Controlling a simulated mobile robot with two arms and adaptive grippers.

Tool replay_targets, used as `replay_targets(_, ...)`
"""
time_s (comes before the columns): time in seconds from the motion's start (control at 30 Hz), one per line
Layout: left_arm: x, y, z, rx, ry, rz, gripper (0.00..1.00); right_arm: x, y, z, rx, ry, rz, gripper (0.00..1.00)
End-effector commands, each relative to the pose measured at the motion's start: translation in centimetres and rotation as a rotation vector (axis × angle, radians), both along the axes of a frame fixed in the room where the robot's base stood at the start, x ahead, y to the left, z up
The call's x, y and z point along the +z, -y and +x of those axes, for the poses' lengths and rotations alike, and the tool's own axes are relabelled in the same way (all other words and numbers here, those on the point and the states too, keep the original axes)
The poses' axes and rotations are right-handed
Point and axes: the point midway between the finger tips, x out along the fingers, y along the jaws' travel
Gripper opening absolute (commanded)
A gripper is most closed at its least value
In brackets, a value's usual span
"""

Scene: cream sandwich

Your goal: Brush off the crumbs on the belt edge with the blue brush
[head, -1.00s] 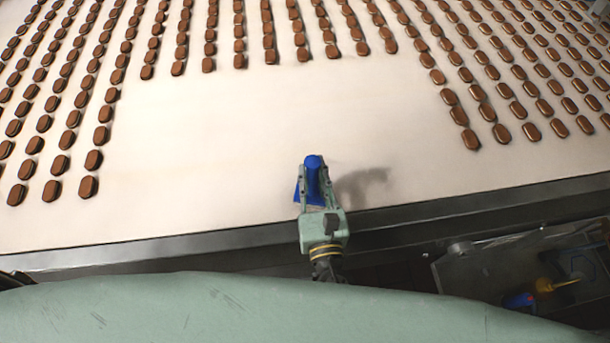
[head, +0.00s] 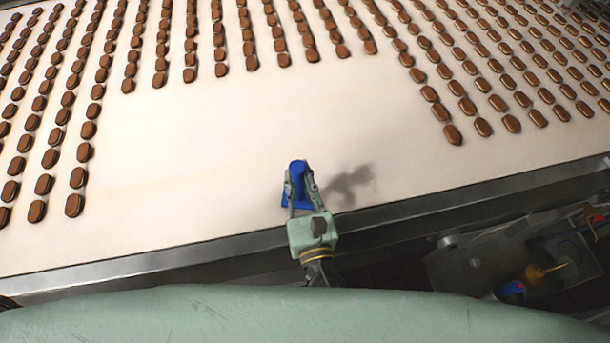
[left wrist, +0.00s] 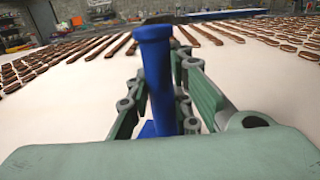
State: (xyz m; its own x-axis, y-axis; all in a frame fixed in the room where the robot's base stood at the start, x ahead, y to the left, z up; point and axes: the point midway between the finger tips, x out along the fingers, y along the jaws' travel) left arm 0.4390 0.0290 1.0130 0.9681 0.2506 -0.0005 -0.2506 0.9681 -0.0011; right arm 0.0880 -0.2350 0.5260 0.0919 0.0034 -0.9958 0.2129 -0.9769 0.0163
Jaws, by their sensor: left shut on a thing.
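The blue brush (head: 297,172) stands roughly upright in my left gripper (head: 298,190), which is shut on its handle. The brush is over the near part of the pale belt (head: 200,170), close to the metal belt edge (head: 160,258). In the left wrist view the blue handle (left wrist: 156,75) rises between the green fingers, and part of the blue head shows low behind them. I cannot tell whether the bristles touch the belt. No crumbs can be made out. My right gripper is not in view.
Rows of brown cream sandwiches (head: 283,60) cover the far belt and both sides. The belt around the brush is bare. Below the edge at right is a dark area with a yellow-handled tool (head: 540,271) and a blue item (head: 510,290).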

Motion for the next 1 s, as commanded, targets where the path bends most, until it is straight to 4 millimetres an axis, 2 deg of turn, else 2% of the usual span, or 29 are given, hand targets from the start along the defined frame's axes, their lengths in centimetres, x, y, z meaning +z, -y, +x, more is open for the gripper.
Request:
replay_targets(0.33, 0.1, -2.4, -0.7, 0.001, -0.003, 0.003, 0.00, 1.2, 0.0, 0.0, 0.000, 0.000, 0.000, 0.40)
replay_targets(0.57, 0.0, -3.1, -0.8, 0.001, -0.003, 0.002, 0.00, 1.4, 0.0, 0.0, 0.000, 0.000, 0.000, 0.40)
replay_targets(0.83, 0.2, -5.2, -1.3, 0.001, -0.001, 0.005, 0.00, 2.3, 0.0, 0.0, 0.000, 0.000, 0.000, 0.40)
replay_targets(1.0, 0.1, -5.8, -1.5, 0.001, 0.000, 0.001, 0.00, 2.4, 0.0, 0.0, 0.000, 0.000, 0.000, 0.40)
